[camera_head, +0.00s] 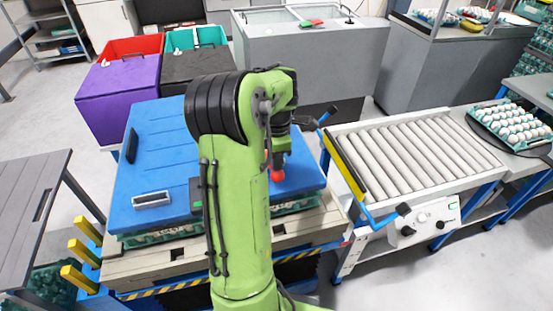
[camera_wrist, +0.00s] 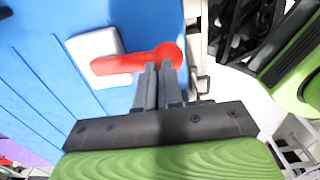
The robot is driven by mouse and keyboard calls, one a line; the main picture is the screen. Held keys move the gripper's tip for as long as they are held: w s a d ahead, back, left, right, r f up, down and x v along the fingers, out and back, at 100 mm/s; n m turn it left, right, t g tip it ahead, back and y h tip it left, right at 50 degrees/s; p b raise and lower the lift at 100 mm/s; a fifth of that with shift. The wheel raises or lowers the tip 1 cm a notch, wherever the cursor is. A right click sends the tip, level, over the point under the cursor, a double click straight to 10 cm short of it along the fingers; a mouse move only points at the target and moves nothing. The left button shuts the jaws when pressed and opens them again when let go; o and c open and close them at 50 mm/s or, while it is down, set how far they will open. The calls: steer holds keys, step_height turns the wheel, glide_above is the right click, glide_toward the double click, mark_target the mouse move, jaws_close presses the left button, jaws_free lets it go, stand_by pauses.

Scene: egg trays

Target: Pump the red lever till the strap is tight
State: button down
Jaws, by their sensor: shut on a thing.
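The red lever (camera_wrist: 122,63) lies across the upper part of the wrist view, with a rounded red end beside my fingertips. Its red knob (camera_head: 277,176) shows in the head view at the right part of the blue lid (camera_head: 165,200). My gripper (camera_wrist: 160,68) is shut on the lever near its rounded end. A pale grey block (camera_wrist: 93,43) sits under the lever on the blue lid. In the head view my arm hides the fingers and most of the lever. The strap cannot be made out clearly.
The blue lid covers egg trays on a pallet (camera_head: 115,273). A roller conveyor (camera_head: 420,155) with a blue-and-yellow side rail stands close on the right. Purple (camera_head: 120,95) and black (camera_head: 195,66) bins stand behind. A grey table (camera_head: 28,200) is at left.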

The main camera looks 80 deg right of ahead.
steer(key=shift+w+d+r+p, duration=0.1)
steer(key=shift+d+r+p, duration=0.1)
steer(key=shift+r+p, duration=0.75)
steer(key=shift+w+d+r+p, duration=0.15)
steer(key=shift+r+p, duration=0.65)
steer(key=shift+p, duration=0.2)
steer(key=shift+w+d+r+p, duration=0.1)
steer(key=shift+d+r+p, duration=0.1)
steer(key=shift+r+p, duration=0.75)
steer(key=shift+f, duration=0.15)
